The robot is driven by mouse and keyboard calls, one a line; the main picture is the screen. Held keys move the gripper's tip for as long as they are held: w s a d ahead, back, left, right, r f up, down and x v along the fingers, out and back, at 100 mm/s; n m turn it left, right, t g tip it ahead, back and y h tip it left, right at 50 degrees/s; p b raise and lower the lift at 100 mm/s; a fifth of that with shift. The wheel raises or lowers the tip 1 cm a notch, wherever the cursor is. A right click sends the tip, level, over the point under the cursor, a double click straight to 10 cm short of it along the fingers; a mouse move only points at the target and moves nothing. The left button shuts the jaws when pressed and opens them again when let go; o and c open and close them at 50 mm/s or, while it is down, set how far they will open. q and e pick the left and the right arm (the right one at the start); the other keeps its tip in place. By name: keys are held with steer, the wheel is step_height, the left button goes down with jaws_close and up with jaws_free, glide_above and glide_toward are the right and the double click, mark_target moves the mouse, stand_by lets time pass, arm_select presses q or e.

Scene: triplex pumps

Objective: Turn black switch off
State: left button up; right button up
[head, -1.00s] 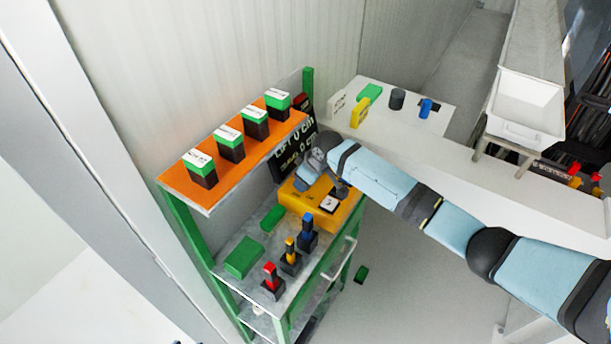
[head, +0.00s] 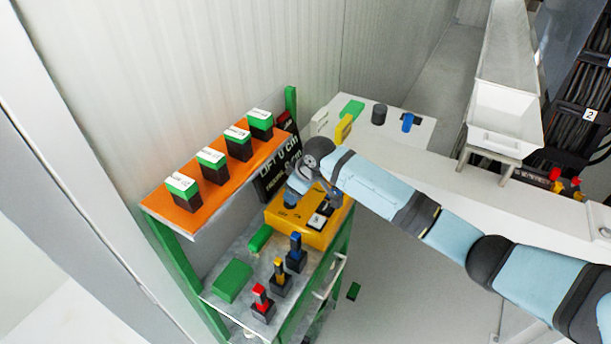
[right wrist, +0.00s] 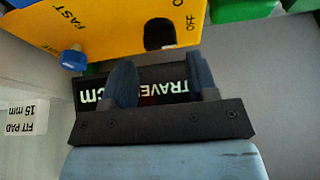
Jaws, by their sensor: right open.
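The black switch (right wrist: 158,34) stands on the yellow box (right wrist: 110,25) in the right wrist view, with an OFF label to its right. My right gripper (right wrist: 161,80) is open, its two dark fingers below the switch in the picture and nothing seen between them. The switch appears apart from the fingers. In the head view my right arm reaches from the right over the yellow box (head: 285,226) on the green-framed stand; the hand covers part of the box, and I cannot clearly tell the switch there. My left gripper is not in view.
A blue knob (right wrist: 73,60) is near the FAST label. An orange shelf (head: 207,205) with several green-topped black blocks is at the left. Red, yellow and blue levers (head: 296,252) stand in front of the box. A black display (head: 272,178) is behind it.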

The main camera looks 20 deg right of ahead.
steer(key=b+v, duration=0.1)
steer(key=v, duration=0.8)
steer(key=shift+r, duration=0.25)
steer(key=shift+d, duration=0.1)
steer(key=s+a+f+m, duration=0.1)
steer(key=s+f, duration=0.3)
steer(key=s, duration=0.5)
steer(key=s+f+m, duration=0.1)
steer(key=s+f, duration=0.4)
steer(key=s, duration=0.5)
steer(key=s+d+m+h, duration=0.1)
steer(key=s+d+m, duration=0.1)
steer(key=s+d, duration=0.5)
steer(key=s+d+m+h, duration=0.2)
steer(key=s+m, duration=0.1)
steer(key=s, duration=0.8)
steer(key=w+a+f+t+y, duration=0.1)
steer(key=a+f+t, duration=0.1)
steer(key=f, duration=0.2)
steer(key=w+a+f+t+y, duration=0.1)
steer(key=w+a+f+t, duration=0.1)
steer(key=f, duration=0.3)
steer(key=w+a+f+n+t+y, duration=0.1)
steer(key=w+f+t, duration=0.1)
steer(key=f+t, duration=0.1)
steer(key=shift+w+a+f+t, duration=0.3)
steer(key=shift+a+f, duration=0.1)
steer(key=shift+f, duration=0.3)
